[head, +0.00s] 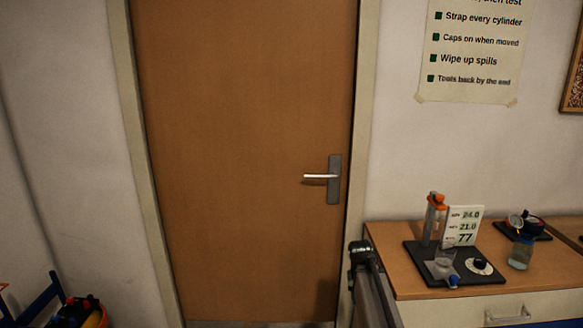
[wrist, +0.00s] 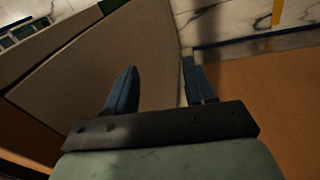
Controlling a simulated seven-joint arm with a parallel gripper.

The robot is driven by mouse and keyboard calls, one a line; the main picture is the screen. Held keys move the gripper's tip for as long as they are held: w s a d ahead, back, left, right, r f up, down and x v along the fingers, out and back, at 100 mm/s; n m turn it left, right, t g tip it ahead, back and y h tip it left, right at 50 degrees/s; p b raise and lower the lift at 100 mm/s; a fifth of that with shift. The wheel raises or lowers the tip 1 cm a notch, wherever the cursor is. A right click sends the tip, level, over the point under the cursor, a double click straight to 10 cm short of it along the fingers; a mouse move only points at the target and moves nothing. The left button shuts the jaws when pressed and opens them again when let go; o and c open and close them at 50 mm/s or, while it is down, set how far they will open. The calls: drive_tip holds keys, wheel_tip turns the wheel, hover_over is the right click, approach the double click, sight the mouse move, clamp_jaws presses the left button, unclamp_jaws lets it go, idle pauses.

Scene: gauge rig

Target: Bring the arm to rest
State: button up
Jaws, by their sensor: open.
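My gripper (wrist: 158,72) shows in the wrist view with its two blue-grey fingers well apart. Nothing is between the fingers. Beyond them are a tan flat panel (wrist: 95,60) and, at the right, an orange-brown surface (wrist: 270,95). I cannot tell how far off these are. I cannot make out my gripper with certainty in the head view.
In the head view, a closed wooden door (head: 240,130) has a lever handle (head: 321,177). At the right, a wooden-topped cabinet (head: 400,270) bears a black base with an orange-capped post (head: 435,218), a numbered display card (head: 462,226) and a small jar (head: 521,252).

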drive_tip(key=s+a+f+g+y, duration=0.1)
drive_tip(key=s+a+f+g, duration=0.1)
drive_tip(key=s+f, duration=1)
drive_tip(key=s+a+f+g, duration=0.2)
drive_tip(key=s+f, duration=1)
drive_tip(key=f, duration=0.1)
drive_tip(key=s+a+f+g, duration=0.1)
drive_tip(key=s+f, duration=0.3)
drive_tip(key=s, duration=1)
drive_tip(key=s+a+f+n+g+y, duration=0.1)
drive_tip(key=s+f, duration=0.4)
drive_tip(key=s, duration=1)
drive_tip(key=shift+s+a+g, duration=0.15)
drive_tip(key=shift+a+g, duration=0.5)
drive_tip(key=shift+g, duration=0.05)
